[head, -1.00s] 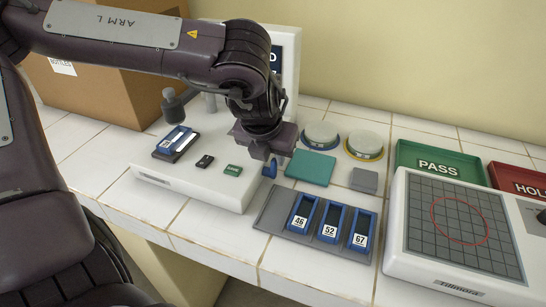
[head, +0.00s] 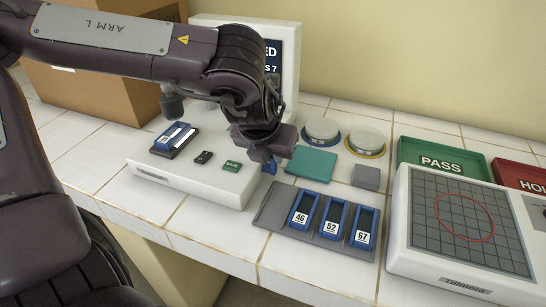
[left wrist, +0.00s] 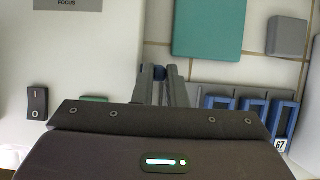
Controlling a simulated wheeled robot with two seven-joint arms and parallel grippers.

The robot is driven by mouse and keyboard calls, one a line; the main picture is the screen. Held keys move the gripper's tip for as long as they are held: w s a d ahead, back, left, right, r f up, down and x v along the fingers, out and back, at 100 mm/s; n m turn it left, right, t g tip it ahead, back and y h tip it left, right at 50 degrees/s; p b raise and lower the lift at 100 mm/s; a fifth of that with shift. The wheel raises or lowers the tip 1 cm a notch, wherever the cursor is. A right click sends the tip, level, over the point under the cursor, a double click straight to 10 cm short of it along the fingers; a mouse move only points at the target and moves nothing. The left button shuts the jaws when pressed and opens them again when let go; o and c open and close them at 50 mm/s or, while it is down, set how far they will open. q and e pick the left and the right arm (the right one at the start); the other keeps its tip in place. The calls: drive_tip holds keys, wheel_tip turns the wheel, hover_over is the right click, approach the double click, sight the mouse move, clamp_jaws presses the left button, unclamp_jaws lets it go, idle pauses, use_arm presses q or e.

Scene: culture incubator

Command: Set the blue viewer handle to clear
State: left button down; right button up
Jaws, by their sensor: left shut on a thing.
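The viewer is a white machine (head: 215,185) with a dark screen (head: 273,62) at the back. Its blue handle (head: 270,167) sticks out at the right side of the base, mostly covered by my gripper in the head view. My left gripper (head: 264,162) reaches down over it and is shut on the handle. In the left wrist view, the left gripper's fingers (left wrist: 166,76) are close together around the dark blue handle tip (left wrist: 159,72). The handle's marked positions cannot be seen. My right gripper is not in view.
On the viewer are a blue slide holder (head: 174,137), a black rocker switch (head: 204,157) and a green button (head: 232,166). A grey tray (head: 270,214) with blue holders, a teal pad (head: 311,163) and a grey block (head: 366,177) lie close to the right.

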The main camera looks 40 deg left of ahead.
use_arm(q)
drive_tip(key=shift+s+t, duration=0.15)
drive_tip(key=shift+t, duration=0.15)
drive_tip(key=c, duration=1.7)
unclamp_jaws()
drive_tip(key=shift+c, duration=0.2)
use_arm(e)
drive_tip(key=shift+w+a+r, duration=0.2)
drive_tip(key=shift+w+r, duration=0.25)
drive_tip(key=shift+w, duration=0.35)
